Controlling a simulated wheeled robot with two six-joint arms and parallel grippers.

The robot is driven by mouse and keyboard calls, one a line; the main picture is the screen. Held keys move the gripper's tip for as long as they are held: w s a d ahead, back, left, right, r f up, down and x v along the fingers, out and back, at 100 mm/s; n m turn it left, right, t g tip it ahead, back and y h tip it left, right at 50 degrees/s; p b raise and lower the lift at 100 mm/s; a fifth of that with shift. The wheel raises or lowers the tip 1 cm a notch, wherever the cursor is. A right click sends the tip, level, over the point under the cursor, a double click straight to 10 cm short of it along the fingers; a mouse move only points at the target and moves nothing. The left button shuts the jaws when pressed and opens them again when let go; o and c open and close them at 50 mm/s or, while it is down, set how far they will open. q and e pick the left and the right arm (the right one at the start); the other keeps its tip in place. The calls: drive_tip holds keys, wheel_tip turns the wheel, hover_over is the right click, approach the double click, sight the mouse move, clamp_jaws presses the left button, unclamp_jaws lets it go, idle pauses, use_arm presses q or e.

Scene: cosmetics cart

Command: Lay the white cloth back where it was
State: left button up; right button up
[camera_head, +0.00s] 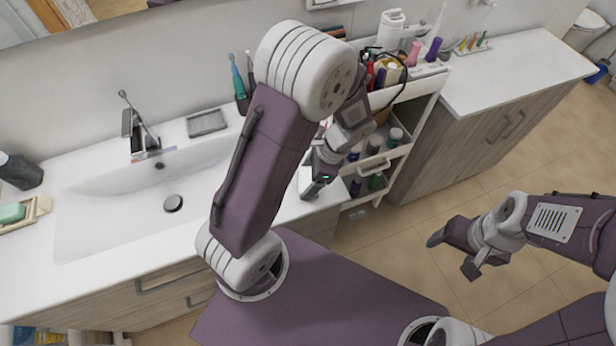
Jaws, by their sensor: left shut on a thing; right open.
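My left gripper (313,187) is at the right end of the sink counter, beside the cosmetics cart, with its fingers pointing down. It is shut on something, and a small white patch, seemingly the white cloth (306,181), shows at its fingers. Most of the cloth is hidden by my arm and gripper, and I cannot tell whether it touches the counter. My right gripper (453,254) is open and empty above the tiled floor at the right.
The cart (427,82) holds bottles, jars and a white roll (391,28); a black cable hangs over its top. The sink (120,205) and faucet (139,125) are at left, with a grey soap dish (206,122) behind. The right cabinet top (520,70) is mostly clear.

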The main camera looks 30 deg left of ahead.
use_arm(q)
drive_tip(key=shift+s, duration=0.1)
drive_tip(key=o, duration=1.4)
drive_tip(key=shift+c, duration=0.2)
drive_tip(key=shift+d+r, duration=0.1)
drive_tip(key=shift+r, duration=0.3)
drive_tip(key=p+v, duration=0.2)
drive_tip(key=v, duration=0.9)
drive_tip(key=s+a+f+n+t+h, duration=0.1)
drive_tip(key=s+f+n+t+h, duration=0.2)
drive_tip(key=n, duration=1)
drive_tip(key=s+f+h, duration=0.1)
drive_tip(key=s, duration=0.1)
drive_tip(key=shift+s+a+f, duration=0.2)
drive_tip(key=shift+s+f, duration=0.2)
